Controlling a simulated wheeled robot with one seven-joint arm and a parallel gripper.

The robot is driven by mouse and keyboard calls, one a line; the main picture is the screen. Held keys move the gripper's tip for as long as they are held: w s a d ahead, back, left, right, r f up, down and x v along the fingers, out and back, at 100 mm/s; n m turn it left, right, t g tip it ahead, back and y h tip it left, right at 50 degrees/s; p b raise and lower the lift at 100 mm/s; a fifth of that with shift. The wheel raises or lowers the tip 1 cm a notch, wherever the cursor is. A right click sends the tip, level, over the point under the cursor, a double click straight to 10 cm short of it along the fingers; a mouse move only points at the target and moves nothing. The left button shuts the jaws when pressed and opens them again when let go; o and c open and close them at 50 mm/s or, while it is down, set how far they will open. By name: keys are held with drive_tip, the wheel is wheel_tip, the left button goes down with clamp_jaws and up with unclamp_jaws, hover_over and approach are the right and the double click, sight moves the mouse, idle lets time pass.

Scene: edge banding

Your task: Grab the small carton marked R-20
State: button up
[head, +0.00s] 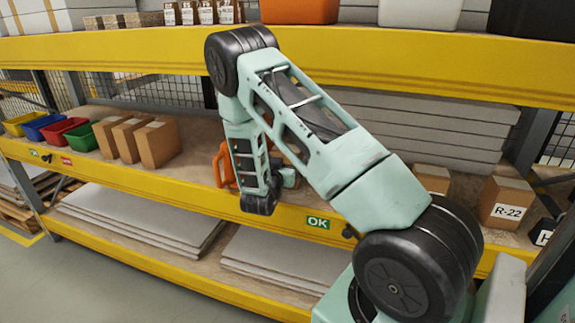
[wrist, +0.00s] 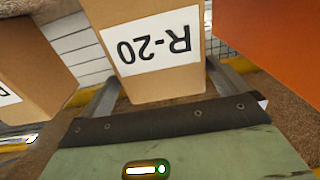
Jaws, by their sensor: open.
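The small carton marked R-20 (wrist: 150,50) is brown with a white label that reads upside down in the wrist view. It stands between the two fingers of my gripper (wrist: 163,78), one finger along each side. The gripper is open, and I cannot tell whether either finger touches the carton. In the head view my arm hides most of the gripper and the R-20 label.
In the wrist view another labelled carton (wrist: 28,60) stands close on the left and an orange object (wrist: 268,40) close on the right. The head view shows the R-22 carton (head: 505,200), several plain cartons (head: 158,143), coloured bins (head: 82,138) and the yellow upper shelf edge (head: 420,75).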

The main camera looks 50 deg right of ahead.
drive_tip(key=x, duration=0.4)
drive_tip(key=shift+w+d+f+p, duration=0.1)
drive_tip(key=shift+w+p, duration=0.15)
drive_tip(key=shift+p, duration=0.15)
drive_tip(key=shift+c, duration=0.3)
drive_tip(key=c, duration=1)
drive_tip(key=shift+c, duration=0.4)
